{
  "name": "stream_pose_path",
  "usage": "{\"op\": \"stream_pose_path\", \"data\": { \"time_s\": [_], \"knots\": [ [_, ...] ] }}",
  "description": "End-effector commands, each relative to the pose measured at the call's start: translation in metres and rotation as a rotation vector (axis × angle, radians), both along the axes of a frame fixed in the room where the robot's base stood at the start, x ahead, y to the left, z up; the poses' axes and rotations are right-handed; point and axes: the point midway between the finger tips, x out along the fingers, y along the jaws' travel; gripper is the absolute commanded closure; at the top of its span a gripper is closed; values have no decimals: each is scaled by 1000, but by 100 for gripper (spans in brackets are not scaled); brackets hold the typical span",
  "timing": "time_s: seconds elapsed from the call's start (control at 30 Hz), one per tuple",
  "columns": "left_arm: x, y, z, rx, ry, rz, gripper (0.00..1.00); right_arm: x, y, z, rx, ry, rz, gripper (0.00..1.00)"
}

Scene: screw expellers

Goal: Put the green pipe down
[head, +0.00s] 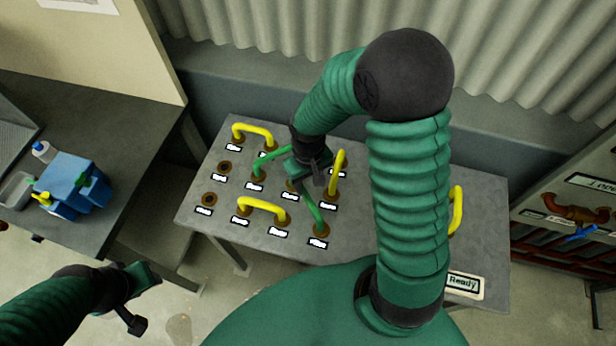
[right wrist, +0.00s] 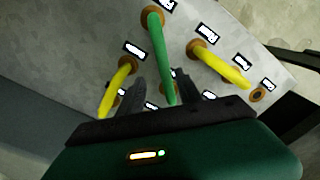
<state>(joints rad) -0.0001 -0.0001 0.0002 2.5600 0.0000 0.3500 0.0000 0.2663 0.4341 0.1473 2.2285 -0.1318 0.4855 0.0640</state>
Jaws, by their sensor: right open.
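A green pipe (head: 312,210) stands on the grey board, one end in the socket at the board's front edge. In the right wrist view this pipe (right wrist: 162,58) runs from a socket down between the open fingers. My right gripper (head: 316,172) is open over its far end, with a finger on each side; contact cannot be told. The far end is partly hidden by the gripper. Another green pipe length (head: 270,160) shows just left of the right gripper, its far end covered. My left gripper (head: 143,298) is open and empty at the lower left, away from the board.
The grey board (head: 205,190) holds several yellow pipes, such as one at the front (head: 262,204) and one beside my gripper (head: 341,162), plus empty sockets (head: 210,199) and labels. A dark bench with a blue box (head: 75,182) stands left. A pipe rack (head: 575,212) stands right.

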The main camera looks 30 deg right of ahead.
Motion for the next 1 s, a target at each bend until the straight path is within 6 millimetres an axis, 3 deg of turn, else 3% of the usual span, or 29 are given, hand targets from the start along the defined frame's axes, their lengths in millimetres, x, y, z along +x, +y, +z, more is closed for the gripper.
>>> {"op": "stream_pose_path", "data": {
  "time_s": [0.2, 0.43, 1.0],
  "knots": [
    [0, 0, 1, 0, 0, 0, 64, -1, 3, 30, -4, -12, 8, 58],
    [0, 0, 1, 0, 0, 0, 64, -39, 40, 66, -15, -198, 74, 58],
    [0, 0, 1, 0, 0, 0, 64, -43, 45, 69, -9, -230, 78, 58]
  ]
}}
